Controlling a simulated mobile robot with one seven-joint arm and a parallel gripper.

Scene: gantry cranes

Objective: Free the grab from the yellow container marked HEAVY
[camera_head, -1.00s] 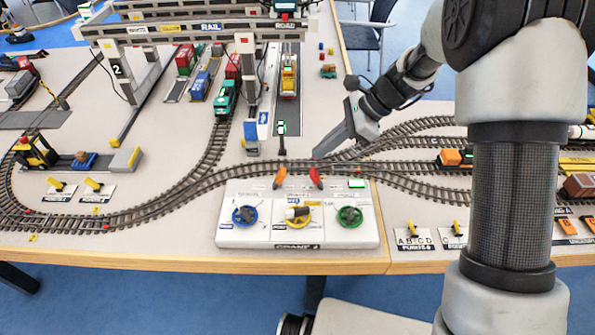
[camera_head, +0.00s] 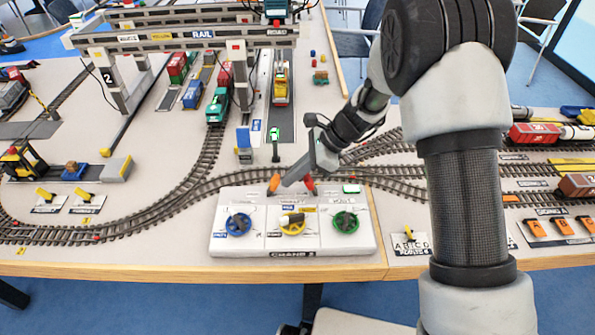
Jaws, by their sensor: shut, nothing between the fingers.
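My gripper (camera_head: 287,183) is shut and empty. Its tip is low over the back of the white crane control box (camera_head: 255,248), between the orange lever (camera_head: 274,182) and the red lever (camera_head: 309,184). I cannot tell whether it touches either. The box has blue (camera_head: 238,223), yellow (camera_head: 292,223) and green (camera_head: 345,221) dials. The gantry crane (camera_head: 150,42) spans the lanes at the back, with its trolley (camera_head: 277,8) cut off by the top edge. A yellow vehicle or load (camera_head: 281,90) stands in the road lane. No HEAVY marking is readable and the grab is not clearly visible.
A small lit green display (camera_head: 351,188) sits behind the green dial. A post with a green sign (camera_head: 275,134) and a blue-grey block (camera_head: 244,140) stand behind the box. Curved track (camera_head: 165,205) runs close behind it. My arm hides part of the right side.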

